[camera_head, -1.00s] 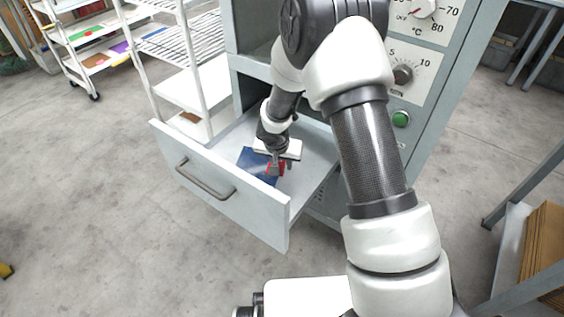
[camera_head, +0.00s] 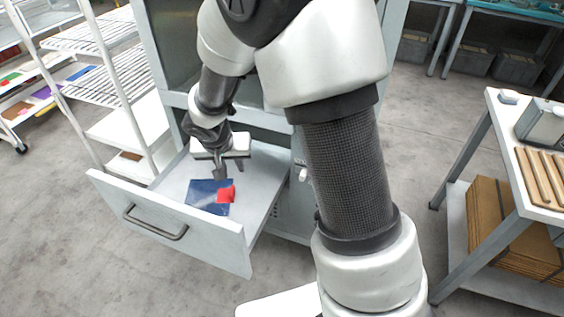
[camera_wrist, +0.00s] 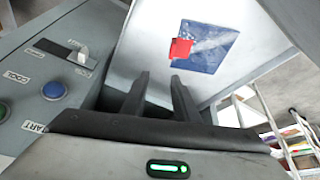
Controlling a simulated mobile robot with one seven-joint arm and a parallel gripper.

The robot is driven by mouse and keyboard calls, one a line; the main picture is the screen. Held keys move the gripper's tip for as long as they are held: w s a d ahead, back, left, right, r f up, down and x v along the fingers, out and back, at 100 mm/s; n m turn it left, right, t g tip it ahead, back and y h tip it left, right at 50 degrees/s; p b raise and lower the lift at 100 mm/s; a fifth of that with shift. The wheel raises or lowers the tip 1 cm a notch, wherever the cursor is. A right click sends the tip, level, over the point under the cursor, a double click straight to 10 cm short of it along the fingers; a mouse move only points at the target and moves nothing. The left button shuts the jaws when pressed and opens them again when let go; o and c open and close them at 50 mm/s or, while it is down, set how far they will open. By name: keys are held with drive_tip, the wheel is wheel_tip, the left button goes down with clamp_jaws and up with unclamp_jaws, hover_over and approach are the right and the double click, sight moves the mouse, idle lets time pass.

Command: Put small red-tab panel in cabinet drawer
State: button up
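The small panel (camera_head: 202,195) is dark blue with a red tab (camera_head: 226,194). It lies flat inside the open cabinet drawer (camera_head: 262,186). In the wrist view the panel (camera_wrist: 211,48) and its red tab (camera_wrist: 181,48) lie on the drawer floor beyond my fingertips. My gripper (camera_head: 219,168) is above the drawer, behind the panel and apart from it. In the wrist view its two fingers (camera_wrist: 158,82) are spread with nothing between them.
The grey cabinet's control panel (camera_wrist: 50,80) is close to my gripper at the left of the wrist view. A white wire rack (camera_head: 100,75) stands left of the drawer. A table (camera_head: 540,205) with wooden strips stands at right. The floor in front is clear.

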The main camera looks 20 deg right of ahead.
drive_tip(key=s+d+r, duration=0.5)
drive_tip(key=s+r, duration=0.1)
drive_tip(key=r, duration=0.2)
drive_tip(key=s+d+r, duration=0.5)
drive_tip(key=r, duration=0.4)
drive_tip(key=s+r+n+t+y, duration=0.1)
drive_tip(key=s+r+n, duration=0.2)
drive_tip(key=s, duration=1)
drive_tip(key=shift+s+a+r+y, duration=0.15)
drive_tip(key=shift+s+r+y, duration=0.15)
drive_tip(key=shift+r, duration=0.5)
